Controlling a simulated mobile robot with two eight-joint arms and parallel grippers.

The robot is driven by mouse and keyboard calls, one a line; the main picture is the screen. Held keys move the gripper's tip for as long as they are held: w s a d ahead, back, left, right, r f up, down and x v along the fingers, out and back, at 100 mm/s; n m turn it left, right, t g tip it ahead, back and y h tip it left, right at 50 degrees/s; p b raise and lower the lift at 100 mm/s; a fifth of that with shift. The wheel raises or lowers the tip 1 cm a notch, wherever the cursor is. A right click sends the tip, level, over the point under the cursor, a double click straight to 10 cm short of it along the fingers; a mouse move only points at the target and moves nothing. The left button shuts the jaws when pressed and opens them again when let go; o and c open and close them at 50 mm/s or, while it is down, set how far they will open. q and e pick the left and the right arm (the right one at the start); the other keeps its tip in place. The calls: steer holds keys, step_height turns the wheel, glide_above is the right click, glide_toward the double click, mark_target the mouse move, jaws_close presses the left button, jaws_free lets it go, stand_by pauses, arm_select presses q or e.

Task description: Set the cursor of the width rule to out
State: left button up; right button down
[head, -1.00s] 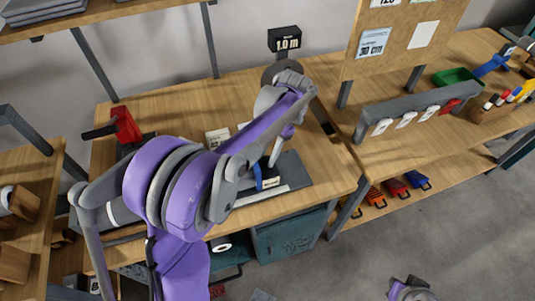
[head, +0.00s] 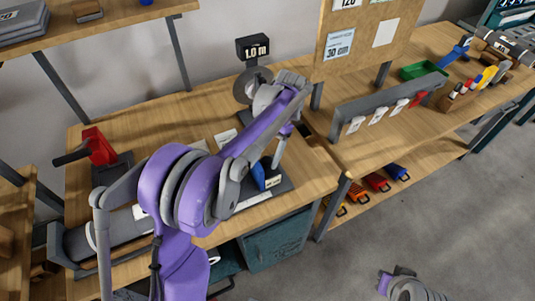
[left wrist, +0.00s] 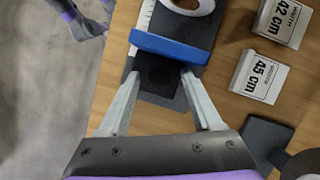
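The width rule (head: 262,200) is a dark base with a white scale strip on the front of the bench. Its blue cursor (head: 258,176) shows as a blue bar across the rule in the left wrist view (left wrist: 172,48). In the head view my left arm hides part of the rule. A purple and grey part of my right arm (head: 408,288) shows low on the right; its fingers are not clear.
Cards reading 42 cm (left wrist: 282,22) and 45 cm (left wrist: 257,76) lie beside the rule. A red-handled device (head: 98,147) is at the left. A second bench holds a grey rack (head: 385,103) and a green tray (head: 423,70).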

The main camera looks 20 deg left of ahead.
arm_select(q)
steer(key=v, duration=1)
steer(key=shift+w+r+p, duration=0.15)
steer(key=shift+r+p, duration=0.2)
steer(key=shift+p, duration=0.05)
steer(key=s+f+n+t, duration=0.1)
steer(key=s+f+t, duration=0.2)
steer(key=s, duration=0.5)
steer(key=s+d+f+n+t+h, duration=0.1)
steer(key=s+f+t, duration=0.2)
steer(key=s, duration=0.5)
steer(key=s+d+f+n+t, duration=0.1)
steer(key=s+f+t, duration=0.2)
steer(key=s, duration=0.5)
steer(key=shift+s+f+n+t, duration=0.2)
steer(key=shift+f+n+t, duration=0.1)
stand_by(0.7)
